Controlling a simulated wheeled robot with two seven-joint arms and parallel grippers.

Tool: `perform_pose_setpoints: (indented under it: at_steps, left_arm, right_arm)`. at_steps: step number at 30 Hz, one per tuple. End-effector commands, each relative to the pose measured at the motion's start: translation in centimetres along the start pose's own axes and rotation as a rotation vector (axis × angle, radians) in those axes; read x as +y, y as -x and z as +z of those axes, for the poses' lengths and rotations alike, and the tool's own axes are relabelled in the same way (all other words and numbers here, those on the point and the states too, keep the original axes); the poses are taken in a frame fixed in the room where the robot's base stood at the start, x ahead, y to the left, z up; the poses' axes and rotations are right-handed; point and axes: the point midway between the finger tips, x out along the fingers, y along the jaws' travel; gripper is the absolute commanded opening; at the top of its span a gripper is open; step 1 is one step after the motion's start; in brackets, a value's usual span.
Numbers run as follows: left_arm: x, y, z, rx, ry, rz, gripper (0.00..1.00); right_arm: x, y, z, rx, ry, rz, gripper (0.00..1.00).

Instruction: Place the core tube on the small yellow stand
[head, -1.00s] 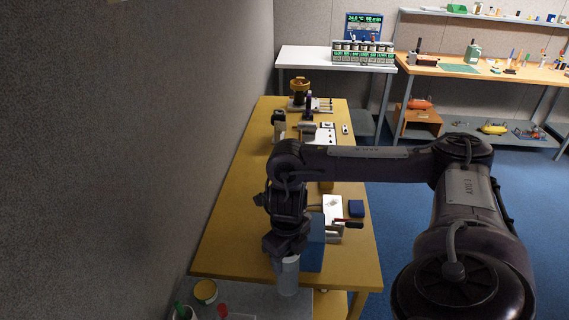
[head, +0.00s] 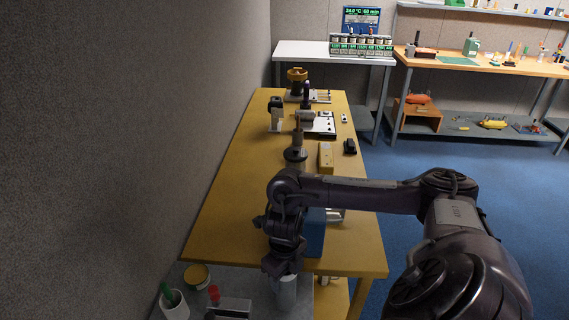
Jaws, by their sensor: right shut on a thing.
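My right gripper (head: 282,266) points down and is shut on a pale grey cylinder (head: 287,292), which looks like the core tube. The tube hangs roughly upright in front of the yellow table's near edge, over or beside the grey bench top; I cannot tell whether its lower end touches anything. A yellow surface (head: 334,298) shows low down, right of the tube and below the table edge. I cannot tell whether it is the small yellow stand. My left gripper is not in view.
The yellow table (head: 232,190) carries a yellow block (head: 326,158), a dark-topped post and several devices farther back. My right forearm hides part of its near right side. The grey bench (head: 248,285) holds a yellow-lidded tin (head: 196,276) and a white cup (head: 174,307). A wall stands left.

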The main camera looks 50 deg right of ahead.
Motion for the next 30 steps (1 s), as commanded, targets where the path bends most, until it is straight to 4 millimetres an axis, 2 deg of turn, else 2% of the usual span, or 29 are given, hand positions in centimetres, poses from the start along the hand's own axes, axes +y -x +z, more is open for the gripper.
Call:
perform_pose_setpoints:
  at_steps: [11, 12, 16, 25, 30]
  left_arm:
    - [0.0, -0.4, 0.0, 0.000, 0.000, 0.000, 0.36]
    - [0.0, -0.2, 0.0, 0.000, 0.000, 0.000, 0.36]
    - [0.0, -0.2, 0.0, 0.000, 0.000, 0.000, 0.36]
    - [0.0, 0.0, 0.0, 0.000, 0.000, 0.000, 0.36]
    - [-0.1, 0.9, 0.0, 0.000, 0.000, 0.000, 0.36]
  right_arm:
    - [0.0, -0.4, 0.1, -0.002, 0.000, 0.000, 0.00]
    - [0.0, -0.3, 0.0, -0.001, 0.000, 0.000, 0.57]
    - [0.0, -0.3, 0.0, -0.001, 0.000, 0.000, 0.74]
    - [0.0, -0.1, 0.0, -0.001, 0.000, 0.000, 0.74]
    - [-0.1, 1.6, 0.2, -0.005, 0.002, -0.001, 0.74]
